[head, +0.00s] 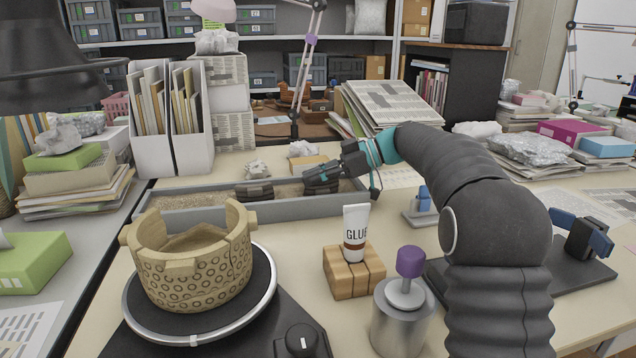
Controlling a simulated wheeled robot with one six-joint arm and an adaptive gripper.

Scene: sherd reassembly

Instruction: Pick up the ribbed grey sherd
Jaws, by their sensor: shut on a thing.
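My gripper (322,177) reaches down over the sand tray (340,207) and is shut on a dark grey piece, seemingly the ribbed grey sherd (321,186). The jaws cover much of it, and its ribs are hard to make out. It is at the sand or just above it; I cannot tell which. A second dark piece (254,191) lies in the tray to the left of my gripper, apart from it.
In front, a partly rebuilt tan pot (194,278) with ring marks stands on a round turntable (262,298). A glue tube (355,233) stands in a wooden block (352,272). A purple-knobbed metal canister (402,320) is beside it. File holders and papers stand behind the tray.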

